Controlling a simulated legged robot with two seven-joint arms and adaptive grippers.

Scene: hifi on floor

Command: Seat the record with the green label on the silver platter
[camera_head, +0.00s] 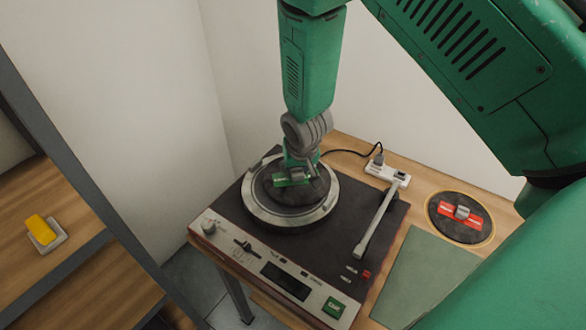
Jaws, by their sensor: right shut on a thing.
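The silver platter (325,205) is the round plate with a pale rim on the dark turntable (230,215). The record with the green label (285,197) is a dark disc over the middle of the platter, with the platter's rim showing around it. Part of its green label shows beside the gripper. My right gripper (300,174) reaches down from above and is shut on the record at its centre. The gripper hides the record's middle and the platter's centre. I cannot tell whether the record rests flat on the platter or hangs slightly above it. My left gripper is out of view.
The silver tonearm (379,222) lies along the right of the platter. A white power strip (387,173) is behind it. A red-labelled record (474,233) lies at the right, near a grey-green mat (425,275). A shelf at left holds a yellow block (41,229).

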